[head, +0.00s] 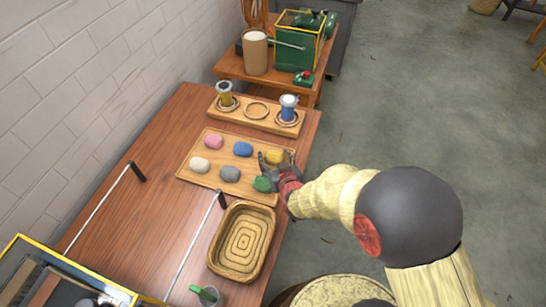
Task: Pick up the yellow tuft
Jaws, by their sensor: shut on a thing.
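The yellow tuft (274,156) lies at the far right corner of the wooden board (190,177). My gripper (268,164) reaches in from the right, low over the board. Its fingers are closed around the yellow tuft, which shows just beyond them. Whether the tuft is lifted off the board is too small to tell. A green tuft (262,184) lies just in front of my gripper, close to it.
Pink (213,142), blue (243,149), white (200,165) and grey (230,174) tufts share the board. A wooden holder (244,119) with two spools stands behind. Metal rods on black posts (221,199) stand at left.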

